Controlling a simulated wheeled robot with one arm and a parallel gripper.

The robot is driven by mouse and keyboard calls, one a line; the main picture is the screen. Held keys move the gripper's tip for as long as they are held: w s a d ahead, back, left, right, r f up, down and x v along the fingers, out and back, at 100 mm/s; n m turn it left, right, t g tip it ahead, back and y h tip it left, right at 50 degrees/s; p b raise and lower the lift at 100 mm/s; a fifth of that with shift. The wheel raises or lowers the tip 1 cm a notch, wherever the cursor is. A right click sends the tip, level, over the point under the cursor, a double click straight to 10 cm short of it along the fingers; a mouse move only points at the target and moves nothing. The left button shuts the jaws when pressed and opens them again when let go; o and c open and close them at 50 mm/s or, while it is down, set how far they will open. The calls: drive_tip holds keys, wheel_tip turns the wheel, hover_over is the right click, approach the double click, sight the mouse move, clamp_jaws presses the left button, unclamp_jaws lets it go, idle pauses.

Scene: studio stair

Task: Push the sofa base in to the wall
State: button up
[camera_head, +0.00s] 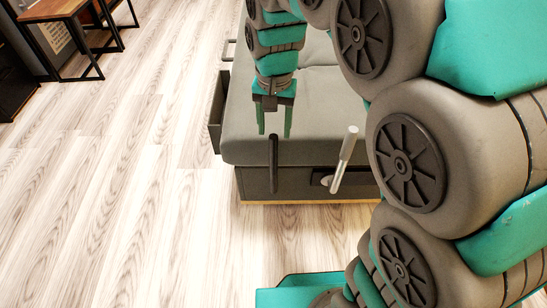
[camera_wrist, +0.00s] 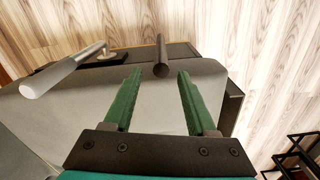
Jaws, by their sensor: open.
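The sofa (camera_head: 320,120) has a grey cushioned top and a dark base (camera_head: 252,182) close to the floor. The base also shows as a dark strip in the wrist view (camera_wrist: 186,54). A dark bar handle (camera_head: 273,165) and a silver bar handle (camera_head: 344,160) stick out at the base's front. My gripper (camera_head: 275,132) is open and empty, fingers pointing down in front of the grey top in the head view. In the wrist view the dark handle (camera_wrist: 161,58) lies beyond and between the open fingertips, apparently untouched. The silver handle (camera_wrist: 62,71) is left of them. No wall shows clearly.
A dark panel (camera_head: 217,110) with a handle juts from the sofa's left side. A wood-topped table with black legs (camera_head: 75,40) stands far left. The wooden floor (camera_head: 120,200) left and in front of the sofa is clear. My arm hides the right side.

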sight(274, 150)
drive_tip(key=shift+s+a+f, duration=0.15)
drive_tip(key=shift+s+f, duration=0.05)
drive_tip(key=shift+s, duration=0.05)
wheel_tip(274, 150, down, 8)
drive_tip(key=shift+r+b, duration=0.15)
drive_tip(key=shift+b, duration=0.2)
drive_tip(key=shift+c, duration=0.3)
clamp_jaws()
idle(1.0)
